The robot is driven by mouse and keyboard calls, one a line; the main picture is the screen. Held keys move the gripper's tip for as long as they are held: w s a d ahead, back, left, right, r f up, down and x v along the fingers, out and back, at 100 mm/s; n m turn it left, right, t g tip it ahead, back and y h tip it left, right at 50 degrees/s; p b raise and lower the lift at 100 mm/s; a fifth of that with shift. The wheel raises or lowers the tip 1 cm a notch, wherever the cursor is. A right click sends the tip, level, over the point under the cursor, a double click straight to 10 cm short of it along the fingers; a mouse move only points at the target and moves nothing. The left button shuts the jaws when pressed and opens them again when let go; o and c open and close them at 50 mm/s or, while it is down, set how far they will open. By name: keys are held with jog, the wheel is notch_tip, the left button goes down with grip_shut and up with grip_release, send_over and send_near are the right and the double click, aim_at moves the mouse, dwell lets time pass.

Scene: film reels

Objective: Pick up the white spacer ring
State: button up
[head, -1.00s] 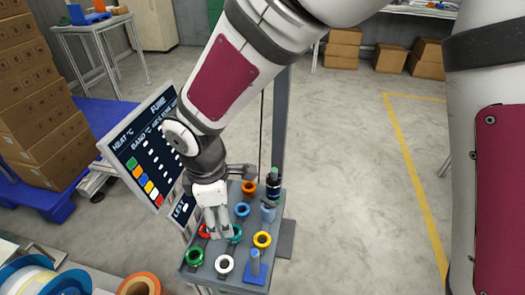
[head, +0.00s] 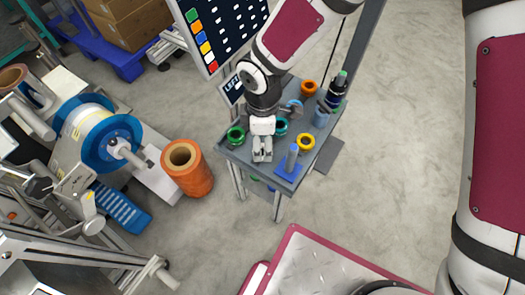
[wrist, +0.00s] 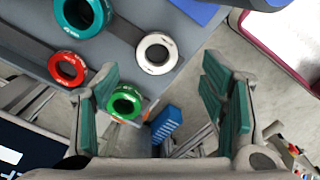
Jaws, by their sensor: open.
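The white spacer ring (wrist: 156,53) lies flat on the grey cart top (wrist: 115,62) in the wrist view. It is just beyond my fingertips, roughly between their lines. My gripper (wrist: 160,88) is open with its green finger pads well apart and nothing held between them. In the head view my gripper (head: 262,156) hangs over the cart's near edge and hides the white ring. A green ring (wrist: 126,103) lies close to the left finger in the wrist view.
A red ring (wrist: 68,68) and a teal ring (wrist: 82,15) lie to the white ring's left. A yellow ring (head: 306,142), an orange ring (head: 309,88), a blue peg stand (head: 290,166) and a dark bottle (head: 336,90) share the cart. Bare floor lies to its right.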

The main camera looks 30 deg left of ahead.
aim_at(262, 153)
jog(key=f+b, duration=0.1)
jog(key=f, duration=0.1)
jog(key=f+b, duration=0.1)
jog(key=f, duration=0.2)
jog(key=shift+w+a+f, duration=0.1)
jog(key=shift+a+f, duration=0.05)
jog(key=shift+a, duration=0.05)
jog(key=c, duration=1.2)
